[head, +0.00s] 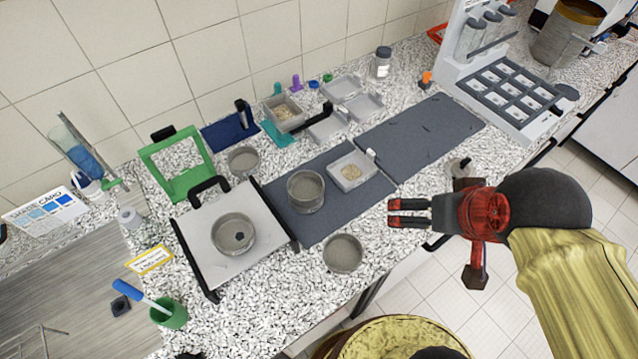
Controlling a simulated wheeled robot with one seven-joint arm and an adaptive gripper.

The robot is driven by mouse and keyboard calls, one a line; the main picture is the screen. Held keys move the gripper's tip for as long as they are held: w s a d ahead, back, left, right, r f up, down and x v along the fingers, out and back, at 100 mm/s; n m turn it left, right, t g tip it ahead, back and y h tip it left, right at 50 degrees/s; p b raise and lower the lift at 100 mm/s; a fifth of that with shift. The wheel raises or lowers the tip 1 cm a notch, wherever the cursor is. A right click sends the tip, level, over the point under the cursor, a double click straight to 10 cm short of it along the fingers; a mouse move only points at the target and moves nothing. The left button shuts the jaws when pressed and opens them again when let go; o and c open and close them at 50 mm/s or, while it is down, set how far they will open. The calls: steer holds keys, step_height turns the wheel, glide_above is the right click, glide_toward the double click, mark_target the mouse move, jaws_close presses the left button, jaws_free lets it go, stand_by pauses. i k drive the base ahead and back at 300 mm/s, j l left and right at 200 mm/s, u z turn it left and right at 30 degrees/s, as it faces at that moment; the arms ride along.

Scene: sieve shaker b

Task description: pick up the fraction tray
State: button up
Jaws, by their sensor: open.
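Several small square grey trays are in the head view, and I cannot tell by label which is the fraction tray. One tray (337,180) holding pale grains sits on a dark mat, with a small white tab at its upper right corner. Another tray (272,103) with grains stands at the back on a teal piece. Empty trays (363,106) lie behind the mats. My gripper (392,213) is open and empty, pointing left, to the lower right of the grain tray on the mat and apart from it in the picture.
A round sieve (306,198) stands on the mat (280,205) left of that tray. Another sieve (344,253) stands in front. A balance-like plate (195,232) with a sieve is at left. The right mat (425,135) is bare.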

mark_target(349, 171)
steer(key=i+l, duration=0.15)
steer(key=l, duration=0.2)
steer(key=i+l, duration=0.15)
steer(key=l, duration=0.15)
steer(key=i+l, duration=0.15)
steer(key=l, duration=0.2)
steer(key=i+l, duration=0.15)
steer(key=l, duration=0.15)
steer(key=l+u, duration=0.1)
steer(key=u, duration=0.4)
steer(key=l+u, duration=0.15)
steer(key=u, duration=0.35)
steer(key=l+u, duration=0.15)
steer(key=u, duration=0.35)
steer(key=l+u, duration=0.15)
steer(key=u, duration=0.35)
